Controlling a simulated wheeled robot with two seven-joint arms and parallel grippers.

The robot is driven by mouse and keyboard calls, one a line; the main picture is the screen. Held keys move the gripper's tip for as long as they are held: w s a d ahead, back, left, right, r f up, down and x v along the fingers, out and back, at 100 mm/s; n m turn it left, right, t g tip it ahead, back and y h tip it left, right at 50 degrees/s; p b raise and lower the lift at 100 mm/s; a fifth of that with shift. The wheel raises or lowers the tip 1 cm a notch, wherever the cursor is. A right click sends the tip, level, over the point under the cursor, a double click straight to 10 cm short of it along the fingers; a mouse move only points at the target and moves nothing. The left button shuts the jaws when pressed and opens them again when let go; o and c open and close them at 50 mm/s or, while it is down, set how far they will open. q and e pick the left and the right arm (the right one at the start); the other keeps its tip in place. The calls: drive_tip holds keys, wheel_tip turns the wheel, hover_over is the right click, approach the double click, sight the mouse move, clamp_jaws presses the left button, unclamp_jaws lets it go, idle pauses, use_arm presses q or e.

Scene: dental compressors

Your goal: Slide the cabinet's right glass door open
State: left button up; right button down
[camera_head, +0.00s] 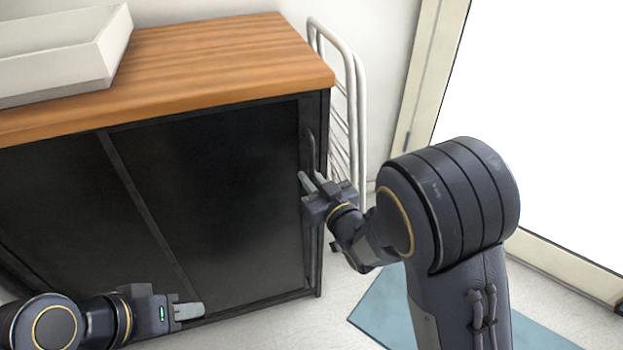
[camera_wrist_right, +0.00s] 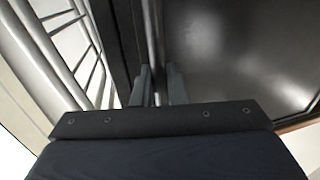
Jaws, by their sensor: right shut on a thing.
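The black cabinet (camera_head: 325,110) has a wooden top and two dark glass doors. The right glass door (camera_head: 215,190) covers the right part of the front, its right edge by the cabinet's right side post; it also shows in the right wrist view (camera_wrist_right: 235,50). Its vertical bar handle (camera_head: 310,150) runs along that edge. My right gripper (camera_head: 310,180) is shut on the handle, which passes between its fingers in the right wrist view (camera_wrist_right: 159,88). My left gripper (camera_head: 190,308) is low before the doors; its finger gap is unclear. The left glass door (camera_head: 75,210) is partly visible.
A white tray (camera_head: 60,50) stands on the cabinet top at the left. A white wire rack (camera_head: 350,100) stands close to the cabinet's right side. A blue mat (camera_head: 385,310) lies on the floor at the right, partly behind my right arm.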

drive_tip(key=s+a+b, duration=0.1)
drive_tip(key=a, duration=0.2)
drive_tip(key=s+a+b, duration=0.1)
drive_tip(key=a, duration=0.3)
drive_tip(key=s+a+b, duration=0.1)
drive_tip(key=a, duration=0.2)
drive_tip(key=shift+s+a+f, duration=0.15)
drive_tip(key=shift+s+a, duration=0.15)
drive_tip(key=shift+a, duration=0.05)
drive_tip(key=s+a, duration=0.1)
drive_tip(key=a, duration=0.3)
drive_tip(key=s+a, duration=0.2)
drive_tip(key=a, duration=0.3)
drive_tip(key=s+a, duration=0.1)
drive_tip(key=a, duration=0.3)
drive_tip(key=shift+s+a, duration=0.2)
drive_tip(key=shift+a, duration=0.15)
drive_tip(key=c, duration=1.8)
unclamp_jaws()
drive_tip(key=p, duration=0.2)
approach(187, 195)
drive_tip(key=shift+v, duration=0.8)
drive_tip(key=shift+d, duration=0.1)
